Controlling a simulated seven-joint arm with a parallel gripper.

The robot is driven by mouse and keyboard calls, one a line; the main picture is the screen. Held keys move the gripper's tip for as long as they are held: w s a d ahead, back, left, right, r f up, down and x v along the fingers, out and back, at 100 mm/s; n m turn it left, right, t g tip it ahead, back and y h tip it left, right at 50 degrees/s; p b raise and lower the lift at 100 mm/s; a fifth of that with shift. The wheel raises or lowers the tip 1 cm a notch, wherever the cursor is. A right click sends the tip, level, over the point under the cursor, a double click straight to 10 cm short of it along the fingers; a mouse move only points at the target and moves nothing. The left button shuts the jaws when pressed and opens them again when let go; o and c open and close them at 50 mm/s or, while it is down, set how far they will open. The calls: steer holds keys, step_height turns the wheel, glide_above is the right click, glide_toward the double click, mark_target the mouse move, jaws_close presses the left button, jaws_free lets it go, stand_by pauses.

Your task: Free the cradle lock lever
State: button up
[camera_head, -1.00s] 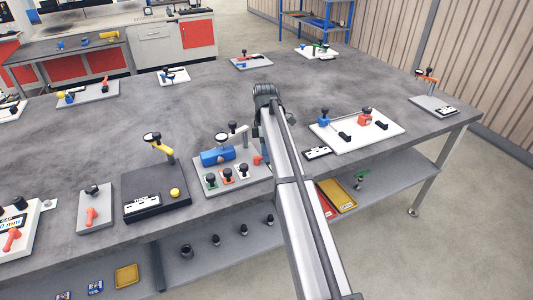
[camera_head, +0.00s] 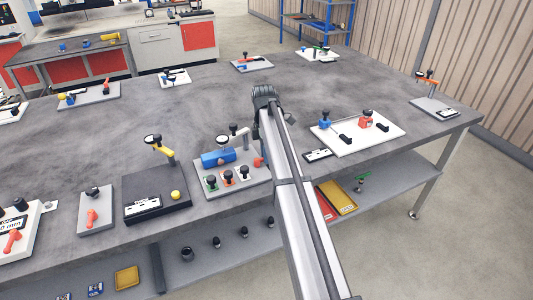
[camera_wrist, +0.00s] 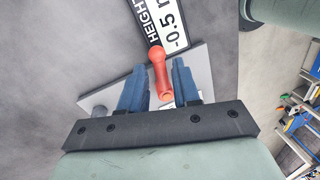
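A red lever with a rounded knob (camera_wrist: 160,72) stands between the two blue fingers of my gripper (camera_wrist: 158,68) in the wrist view. The fingers are open, one on each side of it, with a gap on the left and a narrower one on the right. Under it is a grey plate (camera_wrist: 205,75). In the head view a bit of red lever (camera_head: 258,161) shows at the right edge of the grey cradle plate (camera_head: 206,189), partly behind my arm. A blue cylinder (camera_head: 217,158) lies on that plate. My gripper is hidden behind my arm there.
A black and white height label (camera_wrist: 168,25) lies just beyond the lever. A white board (camera_head: 385,142) with blue and red fixtures is to the right of my arm. A black base (camera_head: 150,190) with a yellow arm is left of the cradle plate.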

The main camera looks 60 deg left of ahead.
steer(key=shift+o, duration=0.7)
step_height(320, 180, up, 14)
steer(key=a, duration=0.2)
steer(key=shift+w+a+f, duration=0.25)
steer(key=shift+a, duration=0.05)
steer(key=shift+f, duration=0.1)
stand_by(0.4)
